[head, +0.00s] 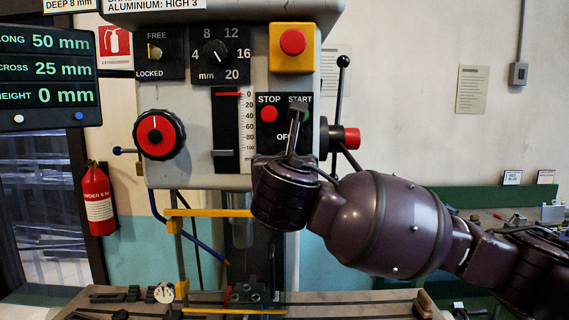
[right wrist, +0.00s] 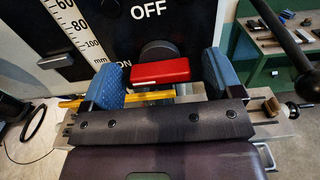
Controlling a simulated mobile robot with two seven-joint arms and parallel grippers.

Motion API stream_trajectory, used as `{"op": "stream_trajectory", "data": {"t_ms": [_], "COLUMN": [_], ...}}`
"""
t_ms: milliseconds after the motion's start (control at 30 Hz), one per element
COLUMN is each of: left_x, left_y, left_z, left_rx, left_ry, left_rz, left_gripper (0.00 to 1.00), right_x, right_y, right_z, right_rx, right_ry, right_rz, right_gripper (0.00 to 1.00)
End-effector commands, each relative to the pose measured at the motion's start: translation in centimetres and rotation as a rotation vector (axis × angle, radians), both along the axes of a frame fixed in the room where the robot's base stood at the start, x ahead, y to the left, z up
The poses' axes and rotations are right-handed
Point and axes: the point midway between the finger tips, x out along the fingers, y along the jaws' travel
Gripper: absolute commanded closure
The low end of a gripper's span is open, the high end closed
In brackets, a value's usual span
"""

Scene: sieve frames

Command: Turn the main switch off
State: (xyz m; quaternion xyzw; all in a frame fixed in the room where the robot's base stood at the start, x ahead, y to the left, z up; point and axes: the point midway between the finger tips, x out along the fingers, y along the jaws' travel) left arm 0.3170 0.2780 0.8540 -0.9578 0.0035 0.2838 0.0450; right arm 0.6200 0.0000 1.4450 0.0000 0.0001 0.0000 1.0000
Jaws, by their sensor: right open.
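The main switch (right wrist: 160,71) has a red bar handle in front of a dark round hub. In the right wrist view its handle lies nearly level, below the OFF label (right wrist: 148,10) and beside the partly covered ON label. My right gripper (right wrist: 163,78) is open, with one blue-padded finger on each side of the red handle. I cannot tell whether either pad touches it. In the head view my right gripper (head: 295,135) is in front of the panel and hides the switch and part of the OFF label. My left gripper is not in view.
A red STOP button (head: 269,114) and a mostly covered green START button are close above the gripper. A red emergency knob (head: 292,42) on yellow is higher up. The depth scale (head: 227,130) is to the left, and feed levers (head: 343,62) are to the right.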

Motion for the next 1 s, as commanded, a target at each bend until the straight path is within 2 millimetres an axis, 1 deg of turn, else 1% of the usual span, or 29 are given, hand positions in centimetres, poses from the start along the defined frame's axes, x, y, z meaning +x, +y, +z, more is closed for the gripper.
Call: {"op": "stream_trajectory", "data": {"t_ms": [200,233,533,767,1000], "left_x": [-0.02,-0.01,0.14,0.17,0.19], "left_y": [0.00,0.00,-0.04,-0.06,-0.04], "left_z": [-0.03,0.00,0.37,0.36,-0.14], "left_rx": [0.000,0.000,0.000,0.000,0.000], "left_ry": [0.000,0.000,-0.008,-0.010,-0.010], "left_rz": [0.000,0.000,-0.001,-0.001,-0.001], "left_gripper": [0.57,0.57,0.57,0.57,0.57], "right_x": [0.02,0.01,0.00,-0.01,-0.03], "right_y": [0.01,0.01,0.00,0.01,0.06], "right_z": [-0.03,-0.03,-0.02,-0.04,-0.14], "right_rx": [0.000,0.000,0.000,0.017,0.120], "right_ry": [0.000,0.000,0.000,0.000,0.001], "right_rz": [0.000,0.000,0.000,0.000,0.001], "right_gripper": [0.15,0.18,0.64,0.64,0.64]}}
